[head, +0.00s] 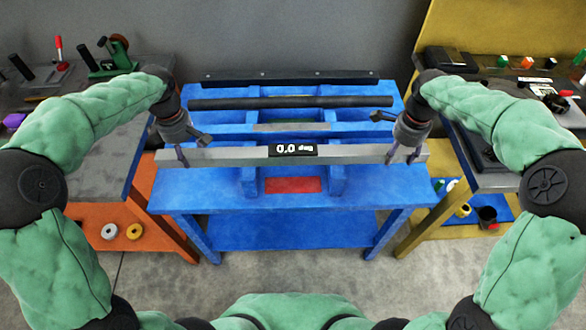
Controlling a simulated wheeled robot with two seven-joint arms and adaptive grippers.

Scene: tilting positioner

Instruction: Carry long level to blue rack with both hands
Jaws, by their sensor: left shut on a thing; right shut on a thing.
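The long level (225,153) is a grey bar with a black display in its middle. It spans the front part of the blue rack (210,188) from left to right and looks roughly horizontal. My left gripper (182,158) is shut on the level near its left end. My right gripper (403,155) is shut on it near its right end. I cannot tell whether the level touches the rack's blue supports or hangs just above them. A red patch (293,185) lies on the rack top in front of the level.
A black round bar (290,103) lies across the rack behind the level, with a dark rail (290,77) further back. A workbench with tools (95,150) stands at left, and another bench (490,175) at right. Grey floor (290,258) is clear in front.

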